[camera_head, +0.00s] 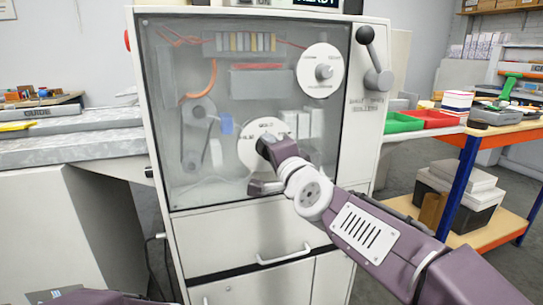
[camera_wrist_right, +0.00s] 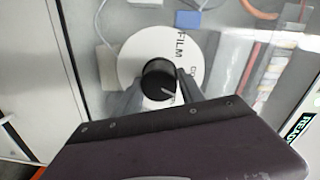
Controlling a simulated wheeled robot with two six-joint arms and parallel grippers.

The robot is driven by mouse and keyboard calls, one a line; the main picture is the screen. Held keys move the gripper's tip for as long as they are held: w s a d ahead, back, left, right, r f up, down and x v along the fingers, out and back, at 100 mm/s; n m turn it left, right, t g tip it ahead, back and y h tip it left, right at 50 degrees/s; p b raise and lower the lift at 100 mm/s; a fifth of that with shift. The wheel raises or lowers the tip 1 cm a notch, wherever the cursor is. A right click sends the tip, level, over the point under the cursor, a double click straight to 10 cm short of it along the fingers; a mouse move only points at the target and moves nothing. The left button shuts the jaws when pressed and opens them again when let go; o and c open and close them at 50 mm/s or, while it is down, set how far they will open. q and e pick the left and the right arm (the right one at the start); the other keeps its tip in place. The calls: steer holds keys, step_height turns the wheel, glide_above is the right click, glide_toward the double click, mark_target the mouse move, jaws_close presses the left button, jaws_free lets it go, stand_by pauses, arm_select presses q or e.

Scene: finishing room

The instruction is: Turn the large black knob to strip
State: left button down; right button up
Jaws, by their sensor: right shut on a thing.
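The large black knob (camera_wrist_right: 156,78) sits at the middle of a white round dial (camera_wrist_right: 128,52) on the machine front. A pale pointer line on the knob points toward the lower right in the right wrist view. The word FILM and part of another word show on the dial; the rest is hidden. My right gripper (camera_wrist_right: 160,90) is shut on the knob, one finger on each side. In the head view the same dial (camera_head: 246,152) is partly covered by my right wrist, and the knob is mostly hidden. My left gripper is not in view.
A second white dial with a grey knob (camera_head: 323,72) is higher on the clear panel (camera_head: 180,110). A lever with a black ball (camera_head: 365,35) is at the machine's upper right. A drawer handle (camera_head: 284,254) is below. A grey bench (camera_head: 70,145) stands left.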

steer(key=m+b, duration=0.1)
steer(key=m, duration=0.2)
steer(key=shift+f, duration=0.15)
steer(key=shift+m+b, duration=0.35)
steer(key=shift+m, duration=1.45)
steer(key=o, duration=1.4)
